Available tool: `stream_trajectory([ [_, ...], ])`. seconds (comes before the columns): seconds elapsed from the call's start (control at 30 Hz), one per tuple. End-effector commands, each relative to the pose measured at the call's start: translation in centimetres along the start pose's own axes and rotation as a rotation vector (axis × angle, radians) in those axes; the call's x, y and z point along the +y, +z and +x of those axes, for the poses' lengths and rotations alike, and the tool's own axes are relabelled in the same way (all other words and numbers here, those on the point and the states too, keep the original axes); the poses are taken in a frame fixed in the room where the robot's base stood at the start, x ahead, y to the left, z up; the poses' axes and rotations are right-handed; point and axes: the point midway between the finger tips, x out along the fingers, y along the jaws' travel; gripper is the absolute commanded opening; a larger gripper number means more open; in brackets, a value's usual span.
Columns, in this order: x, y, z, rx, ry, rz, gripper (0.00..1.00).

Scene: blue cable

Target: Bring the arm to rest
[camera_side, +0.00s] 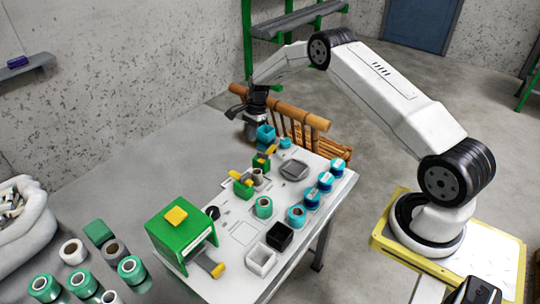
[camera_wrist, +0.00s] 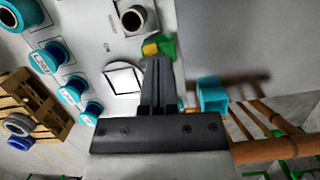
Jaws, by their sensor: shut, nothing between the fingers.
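My gripper (camera_wrist: 158,66) shows in the wrist view with its dark fingers together and nothing between them. In the side view my gripper (camera_side: 251,131) hangs at the far end of the white table (camera_side: 228,222), close to a teal open box (camera_side: 265,134); I cannot tell whether it touches anything. Its fingertips are small and unclear there. In the wrist view the teal box (camera_wrist: 213,98) is right of the fingers, and a green and yellow block (camera_wrist: 160,46) is just beyond the tips.
Blue-topped spools (camera_side: 325,181) line the table's right edge. A green machine (camera_side: 182,229) stands at the near left, with black (camera_side: 279,236) and white (camera_side: 261,260) boxes beside it. A wooden rail (camera_side: 288,109) and slatted pallet (camera_side: 330,152) are behind the table. Several spools stand at the lower left.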

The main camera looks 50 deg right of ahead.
Motion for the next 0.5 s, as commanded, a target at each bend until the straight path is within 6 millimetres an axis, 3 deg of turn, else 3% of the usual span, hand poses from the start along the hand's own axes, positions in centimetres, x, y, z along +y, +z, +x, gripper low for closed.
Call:
stream_trajectory([
  [0.5, 0.23, 0.72, -0.66, 0.011, -0.003, -0.042, 0.0],
])
